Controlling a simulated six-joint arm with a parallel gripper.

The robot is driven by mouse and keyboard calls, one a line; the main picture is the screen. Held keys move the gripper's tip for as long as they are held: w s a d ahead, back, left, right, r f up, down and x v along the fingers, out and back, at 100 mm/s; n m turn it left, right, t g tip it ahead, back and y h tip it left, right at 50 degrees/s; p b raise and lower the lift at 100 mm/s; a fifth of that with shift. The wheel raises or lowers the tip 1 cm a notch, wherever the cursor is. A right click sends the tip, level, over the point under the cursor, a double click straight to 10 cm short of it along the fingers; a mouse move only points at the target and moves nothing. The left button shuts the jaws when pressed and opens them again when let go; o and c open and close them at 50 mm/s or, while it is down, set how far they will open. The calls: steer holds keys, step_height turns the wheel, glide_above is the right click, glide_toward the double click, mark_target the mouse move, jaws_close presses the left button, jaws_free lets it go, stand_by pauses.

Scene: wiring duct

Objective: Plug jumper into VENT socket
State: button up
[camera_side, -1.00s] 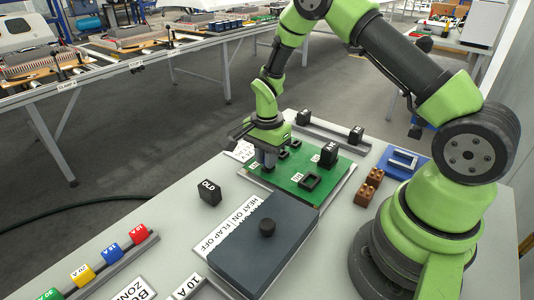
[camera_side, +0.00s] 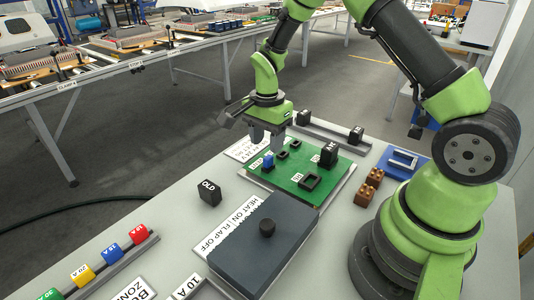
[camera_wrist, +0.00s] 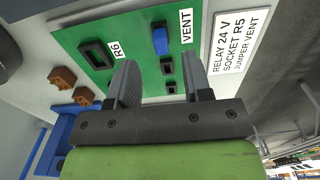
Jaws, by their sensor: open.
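The blue jumper (camera_side: 268,161) stands in a socket near the left corner of the green board (camera_side: 307,195). In the wrist view the jumper (camera_wrist: 160,40) sits beside the VENT label (camera_wrist: 186,27); whether it is fully seated I cannot tell. My gripper (camera_side: 267,142) is open and empty, just above the jumper and apart from it. In the wrist view its two fingers (camera_wrist: 161,80) are spread, with the jumper beyond their tips. Two small empty black sockets (camera_wrist: 167,67) lie close to the jumper, and the larger R6 socket (camera_wrist: 96,54) is empty.
A black relay (camera_side: 329,154) stands on the board. Brown blocks (camera_side: 375,175) and a blue tray (camera_side: 391,164) are to the right. A black OLD block (camera_side: 209,193) stands left on open table.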

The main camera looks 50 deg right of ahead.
mark_target(267, 158)
steer(key=shift+r, duration=2.25)
steer(key=s+a+r+n+t+y, duration=0.1)
steer(key=s+a+r+n+t, duration=0.25)
steer(key=s+r, duration=0.35)
steer(key=s+a+r+n+t, duration=0.25)
steer(key=s+r+n, duration=0.2)
steer(key=r, duration=0.55)
steer(key=s+a+n+t+y, duration=0.1)
steer(key=s+a+n, duration=0.1)
steer(key=s+n, duration=0.4)
steer(key=shift+s+a+r, duration=0.25)
steer(key=shift+s+r, duration=0.2)
steer(key=shift+s, duration=0.4)
